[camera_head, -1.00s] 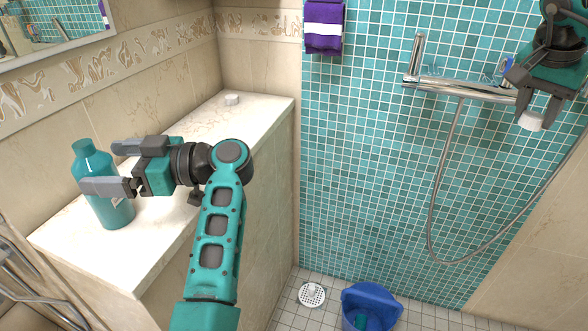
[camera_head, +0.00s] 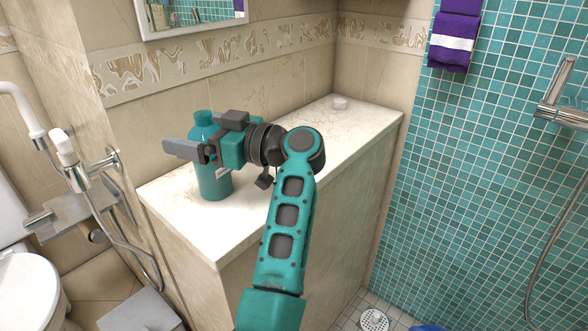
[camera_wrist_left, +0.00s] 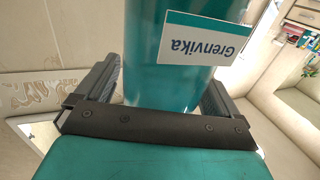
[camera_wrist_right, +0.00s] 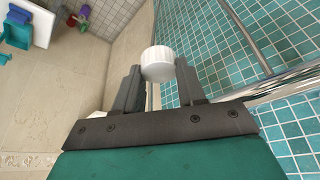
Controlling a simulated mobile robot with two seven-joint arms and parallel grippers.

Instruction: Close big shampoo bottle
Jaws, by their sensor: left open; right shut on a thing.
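The big teal shampoo bottle (camera_head: 214,182) stands upright on the pale counter, its neck bare of any white cap. My left gripper (camera_head: 192,131) is open at the bottle's upper part. In the left wrist view the bottle (camera_wrist_left: 172,75) stands between the open fingers, its "Grenvika" label (camera_wrist_left: 218,40) showing; I cannot tell if a finger touches it. My right gripper (camera_wrist_right: 158,68) is outside the head view. In the right wrist view it is shut on a white ribbed cap (camera_wrist_right: 158,60) held at the fingertips.
A mirror (camera_head: 190,15) hangs above. A shower handset and mixer (camera_head: 85,170) are at the left, near a toilet (camera_head: 30,290). The counter between bottle and far end is clear.

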